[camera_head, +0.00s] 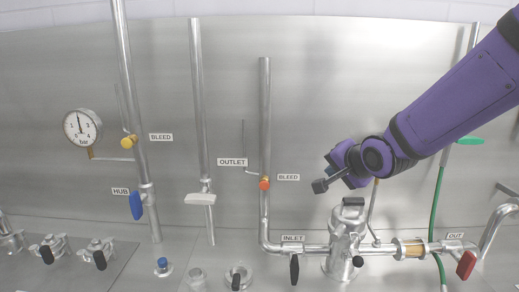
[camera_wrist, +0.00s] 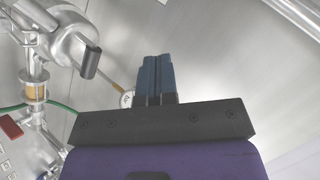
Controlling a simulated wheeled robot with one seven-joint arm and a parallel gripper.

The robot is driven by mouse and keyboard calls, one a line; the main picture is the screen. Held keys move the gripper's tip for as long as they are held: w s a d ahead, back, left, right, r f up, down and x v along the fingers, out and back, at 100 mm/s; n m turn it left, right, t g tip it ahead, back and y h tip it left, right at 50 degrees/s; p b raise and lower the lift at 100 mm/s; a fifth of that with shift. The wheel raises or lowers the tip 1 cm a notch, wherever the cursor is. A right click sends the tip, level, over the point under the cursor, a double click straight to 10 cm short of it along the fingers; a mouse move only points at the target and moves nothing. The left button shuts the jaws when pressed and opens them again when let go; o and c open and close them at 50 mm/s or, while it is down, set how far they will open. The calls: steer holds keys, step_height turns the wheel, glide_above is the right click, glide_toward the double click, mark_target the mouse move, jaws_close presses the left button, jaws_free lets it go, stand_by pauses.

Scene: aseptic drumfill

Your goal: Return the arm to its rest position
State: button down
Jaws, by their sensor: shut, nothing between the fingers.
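My purple arm reaches in from the upper right of the head view. My gripper (camera_head: 320,186) is in front of the steel panel, above and slightly left of the steel filter housing (camera_head: 344,240) with its black-topped cap. In the wrist view my gripper (camera_wrist: 154,60) shows its two dark fingers pressed together, with nothing between them. It is apart from the pipes and valves in the head view. The housing also shows in the wrist view (camera_wrist: 65,32), at the upper left.
The inlet pipe (camera_head: 300,247) and its black-handled valve (camera_head: 294,268) lie below. An upright pipe (camera_head: 265,130) with an orange bleed knob (camera_head: 264,184) stands left of my gripper. A red outlet handle (camera_head: 466,264) and green hose (camera_head: 438,200) are at right. The upper middle panel is clear.

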steer(key=s+d+r+n+g+h, duration=0.1)
steer(key=s+d, duration=0.3)
steer(key=s, duration=0.5)
steer(key=s+d+r+n+g+h, duration=0.1)
steer(key=s+d+r+n+g, duration=0.1)
steer(key=s, duration=0.7)
steer(key=s+d+r+n+g+h, duration=0.1)
steer(key=s+d+r+n+g, duration=0.1)
steer(key=s+d+n, duration=0.3)
steer(key=s+d+r, duration=0.1)
steer(key=s, duration=0.3)
steer(key=shift+d+r+g, duration=0.3)
steer(key=shift+r, duration=0.05)
steer(key=shift+w, duration=0.1)
stand_by(0.4)
